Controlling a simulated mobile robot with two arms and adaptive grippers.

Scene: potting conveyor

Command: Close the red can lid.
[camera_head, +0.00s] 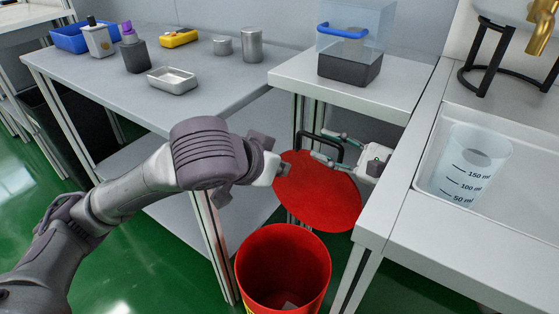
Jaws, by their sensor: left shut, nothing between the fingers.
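The red can (283,268) stands on the floor between the tables with its mouth open. Its red lid (318,196) is a round disc tilted up behind the can, swung off the mouth. My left gripper (284,172) is shut and empty at the lid's upper left edge; I cannot tell if it touches. My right gripper (318,144) is at the lid's upper right, its fingers apart and pointing left beside a black loop handle (322,135). Its arm is hidden by the right-hand table.
A grey table (110,88) at left holds a metal tray (173,80), cans and bottles. A small table (375,98) bears a blue-handled box (349,66). The right-hand table (400,240) is close beside the lid and carries a beaker (470,165).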

